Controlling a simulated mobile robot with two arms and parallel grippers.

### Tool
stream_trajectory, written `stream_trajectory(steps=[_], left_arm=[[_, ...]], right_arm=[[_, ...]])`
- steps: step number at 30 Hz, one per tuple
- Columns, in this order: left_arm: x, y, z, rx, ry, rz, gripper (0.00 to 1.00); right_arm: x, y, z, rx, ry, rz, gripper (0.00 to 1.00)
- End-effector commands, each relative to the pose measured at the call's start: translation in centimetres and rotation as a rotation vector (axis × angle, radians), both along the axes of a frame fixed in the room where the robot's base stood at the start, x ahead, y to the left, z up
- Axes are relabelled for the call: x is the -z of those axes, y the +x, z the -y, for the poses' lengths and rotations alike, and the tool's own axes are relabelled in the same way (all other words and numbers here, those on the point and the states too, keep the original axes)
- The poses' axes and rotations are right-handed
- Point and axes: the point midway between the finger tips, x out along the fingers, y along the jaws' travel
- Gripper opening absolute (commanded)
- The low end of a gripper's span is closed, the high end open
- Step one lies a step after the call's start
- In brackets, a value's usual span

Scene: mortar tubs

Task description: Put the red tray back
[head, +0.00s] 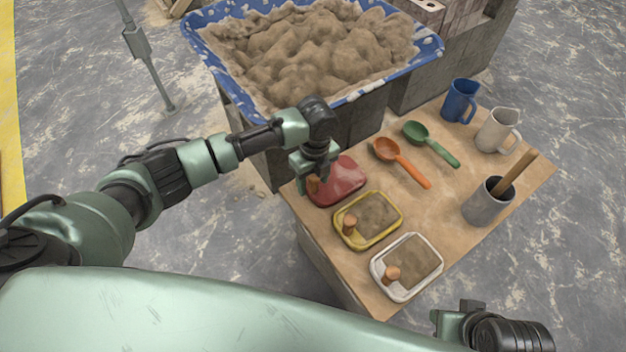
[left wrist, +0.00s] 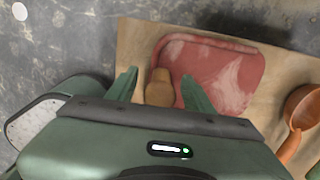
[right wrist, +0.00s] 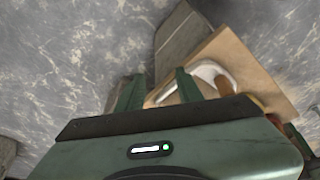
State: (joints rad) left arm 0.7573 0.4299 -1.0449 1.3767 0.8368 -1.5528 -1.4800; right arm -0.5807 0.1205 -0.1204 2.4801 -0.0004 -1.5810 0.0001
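The red tray (head: 345,178) lies on the table at its left corner, beside the blue tub. It shows red with pale smears and a wooden peg handle (left wrist: 159,88) at one edge. It also fills much of the left wrist view (left wrist: 225,75). My left gripper (head: 313,182) is down at this handle, with its fingers apart on either side of it and a small gap visible on the left. In the head view the gripper hides part of the tray. My right gripper (right wrist: 158,85) is open and empty, off the table's near right edge.
A yellow tray (head: 365,243) and a white tray (head: 380,283), both with mortar, line the near edge. Orange (head: 410,169) and green (head: 440,150) scoops, blue (head: 459,103) and white (head: 494,133) jugs and a grey pot (head: 482,208) stand beyond. The blue tub (head: 215,62) holds mortar.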

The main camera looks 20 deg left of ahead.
Motion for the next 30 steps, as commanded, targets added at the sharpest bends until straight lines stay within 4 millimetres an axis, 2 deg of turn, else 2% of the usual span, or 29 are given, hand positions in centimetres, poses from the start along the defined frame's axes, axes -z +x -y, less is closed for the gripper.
stream_trajectory(steps=[8, 11, 14, 21, 24, 30], left_arm=[[-0.1, 0.0, 0.0, -0.001, 0.000, 0.001, 0.52], [-0.7, 0.1, 0.0, -0.001, 0.000, 0.002, 0.52], [-2.1, 0.2, 0.0, -0.002, 0.000, 0.003, 0.52], [-7.3, 0.3, 0.2, 0.000, -0.001, 0.004, 0.52], [-9.3, 0.3, 0.2, -0.001, -0.002, 0.004, 0.52], [-11.6, 0.3, 0.3, -0.001, 0.000, 0.001, 0.52]], right_arm=[[0.0, 0.0, 0.0, 0.000, 0.000, 0.000, 0.36], [-0.3, 0.0, 0.0, 0.000, 0.000, 0.000, 0.36], [-0.8, 0.0, 0.0, 0.000, 0.000, 0.001, 0.36], [-2.5, 0.1, 0.0, -0.001, 0.002, 0.007, 0.36], [0.5, 1.0, -0.2, 0.000, 0.001, -0.013, 0.36], [3.1, 1.4, -0.3, -0.002, 0.000, -0.025, 0.36]])
